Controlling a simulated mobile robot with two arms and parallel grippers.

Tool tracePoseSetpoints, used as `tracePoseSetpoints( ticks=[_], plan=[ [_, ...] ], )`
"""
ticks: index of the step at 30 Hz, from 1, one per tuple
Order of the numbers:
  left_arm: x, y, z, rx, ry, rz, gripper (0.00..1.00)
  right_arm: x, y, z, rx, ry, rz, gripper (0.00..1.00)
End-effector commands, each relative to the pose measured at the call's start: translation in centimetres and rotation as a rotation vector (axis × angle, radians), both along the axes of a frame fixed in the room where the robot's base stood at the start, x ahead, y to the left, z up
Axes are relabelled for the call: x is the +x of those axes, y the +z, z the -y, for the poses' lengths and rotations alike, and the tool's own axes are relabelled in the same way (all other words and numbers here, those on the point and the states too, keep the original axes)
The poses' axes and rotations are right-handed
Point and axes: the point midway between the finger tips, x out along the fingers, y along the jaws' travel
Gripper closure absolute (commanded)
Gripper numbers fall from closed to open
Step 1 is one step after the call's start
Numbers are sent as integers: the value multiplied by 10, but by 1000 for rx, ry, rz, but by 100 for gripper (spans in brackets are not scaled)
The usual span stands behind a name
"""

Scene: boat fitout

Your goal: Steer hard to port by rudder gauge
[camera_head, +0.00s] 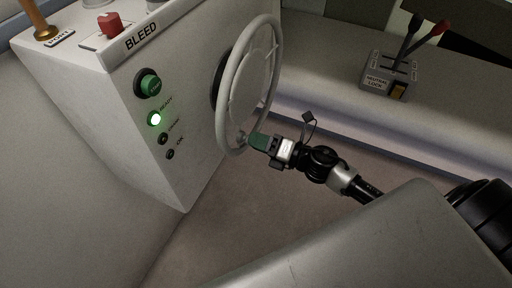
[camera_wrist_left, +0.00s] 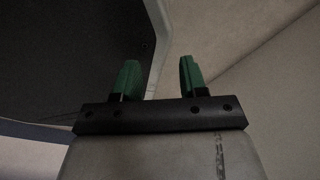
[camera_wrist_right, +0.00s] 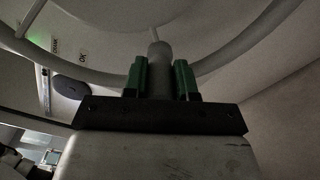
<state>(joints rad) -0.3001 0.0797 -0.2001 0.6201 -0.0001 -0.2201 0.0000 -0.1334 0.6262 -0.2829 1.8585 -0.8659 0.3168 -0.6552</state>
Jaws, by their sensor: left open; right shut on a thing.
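The pale grey steering wheel (camera_head: 226,119) is mounted on the side of a white console in the head view. My right gripper (camera_head: 254,143) is at the wheel's lower rim. In the right wrist view, its green fingers (camera_wrist_right: 160,80) are shut on a short grey knob (camera_wrist_right: 160,62) that stands at the wheel rim (camera_wrist_right: 225,62). My left gripper is not in the head view. In the left wrist view, my left gripper (camera_wrist_left: 158,78) is open, with nothing between its green fingers. No rudder gauge can be made out in these views.
The white console (camera_head: 100,85) carries a green button (camera_head: 149,84), a lit green READY lamp (camera_head: 154,119), a red knob (camera_head: 110,22) by the BLEED label, and a brass lever (camera_head: 42,22). A grey lever box (camera_head: 390,75) labelled NEUTRAL LOCK sits on the bench at right.

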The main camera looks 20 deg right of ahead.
Motion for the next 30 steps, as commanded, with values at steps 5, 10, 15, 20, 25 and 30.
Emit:
tracePoseSetpoints(
  ticks=[5,10,15,20,25,30],
  plan=[
    [0,-10,0,0,0,0,57,3,-8,4,-45,1,32,100],
    [11,-9,-1,2,1,9,57,5,-9,6,-66,1,50,100],
    [16,-7,2,0,2,10,57,5,-9,7,-75,1,57,100],
    [16,-7,2,0,2,9,57,5,-9,7,-75,2,57,100],
    [16,-7,3,0,3,9,57,5,-9,7,-75,2,57,100],
    [16,-7,3,-1,3,9,57,5,-8,7,-74,1,58,49]
  ],
)
